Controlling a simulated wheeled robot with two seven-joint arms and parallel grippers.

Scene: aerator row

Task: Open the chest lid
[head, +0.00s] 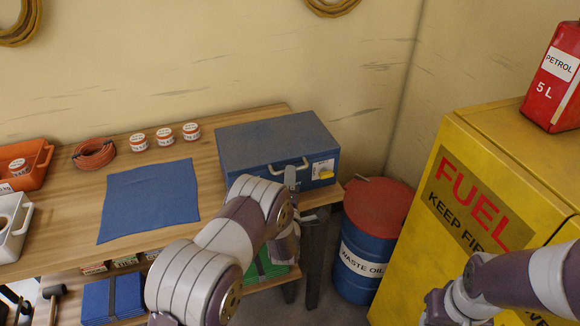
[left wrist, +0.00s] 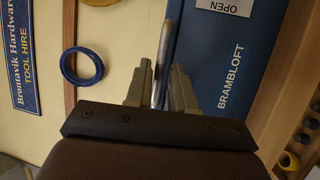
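The blue chest (head: 277,139) stands at the right end of the wooden bench with its lid (head: 275,132) down. A pale bar handle (head: 289,165) is on its front, left of a white plate with a yellow latch (head: 326,174). My left gripper (head: 291,181) is at the handle, its fingers partly hidden behind my arm. In the left wrist view the fingers (left wrist: 161,85) are close together, with the handle bar (left wrist: 169,42) between them and the chest's blue face (left wrist: 212,65) alongside. My right arm shows at the lower right; its fingers are not clearly visible.
A blue cloth (head: 150,200), several tins (head: 165,136) and an orange cable coil (head: 94,154) lie left of the chest. A waste oil drum (head: 370,245) and yellow fuel cabinet (head: 450,190) stand to the right. A red petrol can (head: 555,85) is on the cabinet.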

